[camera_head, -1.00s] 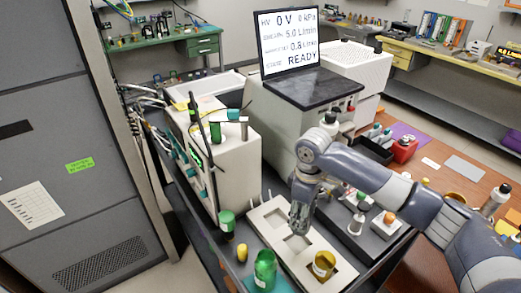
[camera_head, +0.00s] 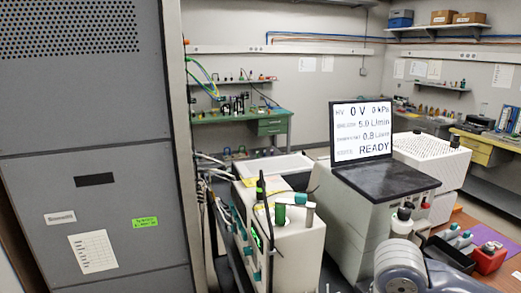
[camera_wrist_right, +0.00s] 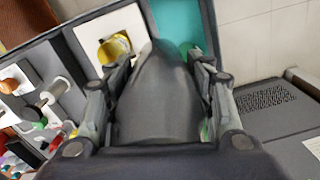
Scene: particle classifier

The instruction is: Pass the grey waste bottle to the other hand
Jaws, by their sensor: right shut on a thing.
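The grey waste bottle (camera_wrist_right: 158,105) fills the middle of the right wrist view as a dark grey, tapering body. My right gripper (camera_wrist_right: 161,62) is shut on it, with one finger on each side. The bottle hides much of what is behind it. In the head view only a grey-blue part of my right arm shows at the bottom right; the right gripper and the bottle are out of that picture. My left gripper is in neither view.
In the wrist view a yellow-capped item (camera_wrist_right: 115,47) sits in a white tray (camera_wrist_right: 128,22), beside a teal mat (camera_wrist_right: 188,12). The head view shows a tall grey cabinet (camera_head: 85,185), a white instrument (camera_head: 292,240) and a screen (camera_head: 361,131) reading READY.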

